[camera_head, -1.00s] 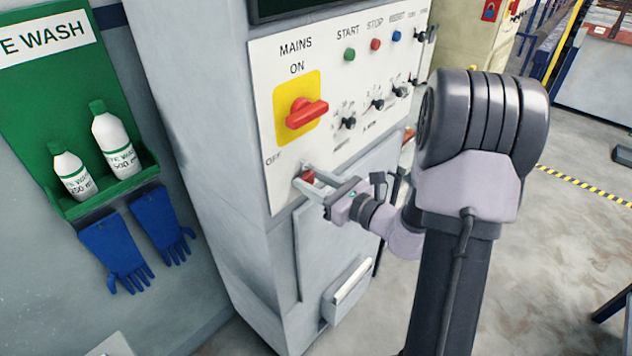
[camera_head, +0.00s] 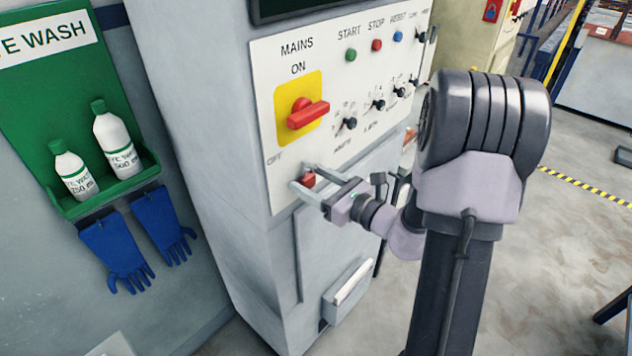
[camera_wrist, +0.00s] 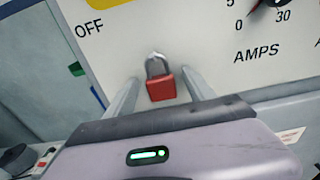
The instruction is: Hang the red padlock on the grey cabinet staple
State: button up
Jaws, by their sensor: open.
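The red padlock (camera_wrist: 162,86) hangs by its grey shackle at the cabinet face, below the OFF marking. The staple (camera_wrist: 156,56) shows as a small bright piece at the top of the shackle, and the shackle appears to pass through it. In the head view the padlock (camera_head: 308,180) is small and partly framed by my fingers. My gripper (camera_head: 303,178) is open, with one finger on each side of the padlock and a gap on both sides. The wrist view shows the same open gripper (camera_wrist: 160,88), its fingers apart from the red body.
The grey cabinet (camera_head: 215,150) carries a yellow plate with a red mains switch (camera_head: 306,113) above the padlock, and knobs to its right. A handle-like box (camera_head: 348,290) juts out lower down. A green eye wash station (camera_head: 60,130) and blue gloves (camera_head: 117,252) are at left.

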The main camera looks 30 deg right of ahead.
jog(key=f+v, duration=0.1)
jog(key=v, duration=1.6)
jog(key=s+a+f+n+g+y+b, duration=0.15)
jog(key=a+n+g+y+b, duration=0.35)
jog(key=a+n+g, duration=0.7)
jog(key=s+a+f+n+h+b, duration=0.2)
jog(key=s+a+n+h+b, duration=0.1)
jog(key=n, duration=0.4)
jog(key=s+a+f+n+t+h+b, duration=0.1)
jog(key=s+a+f+n+h+b, duration=0.1)
jog(key=s+a+n+h+b, duration=0.2)
jog(key=a+n+h, duration=0.2)
jog(key=a+n, duration=0.2)
jog(key=shift+s+n+b, duration=0.25)
jog(key=shift+n+b, duration=0.05)
jog(key=shift+b, duration=0.05)
jog(key=shift+a+f, duration=0.1)
jog(key=shift+f, duration=0.05)
jog(key=shift+c, duration=0.2)
